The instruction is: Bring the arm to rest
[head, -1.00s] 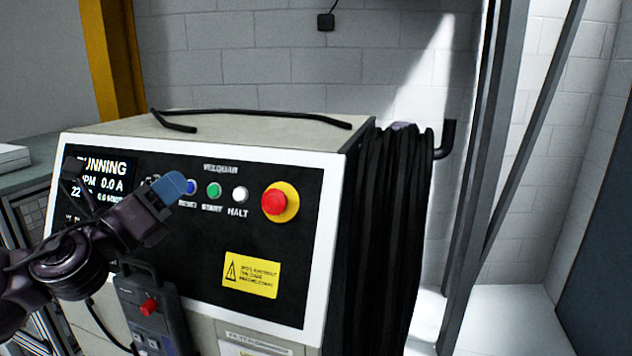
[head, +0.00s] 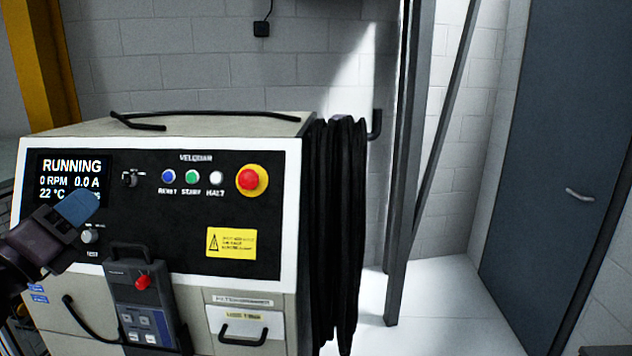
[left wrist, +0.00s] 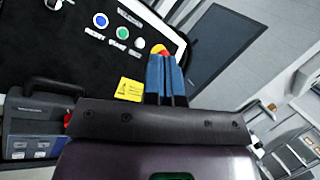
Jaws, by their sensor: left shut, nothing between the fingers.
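My left gripper (head: 76,208) comes in at the lower left of the head view, in front of the control panel (head: 150,240). Its blue fingers (left wrist: 165,78) are together and empty in the left wrist view. The panel's display (head: 72,180) reads RUNNING, 0 RPM, 0.0 A, and the gripper covers part of its lower edge. Blue (head: 168,176), green (head: 192,177) and white (head: 216,178) buttons and a red emergency stop (head: 247,179) on a yellow ring are right of the gripper. My right gripper is in neither view.
A grey pendant (head: 140,295) with a red button hangs on the cabinet front. Thick black cables (head: 338,230) hang at the cabinet's right side. A metal post (head: 405,160) stands beyond them. The floor (head: 440,300) before the blue door (head: 548,170) is clear.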

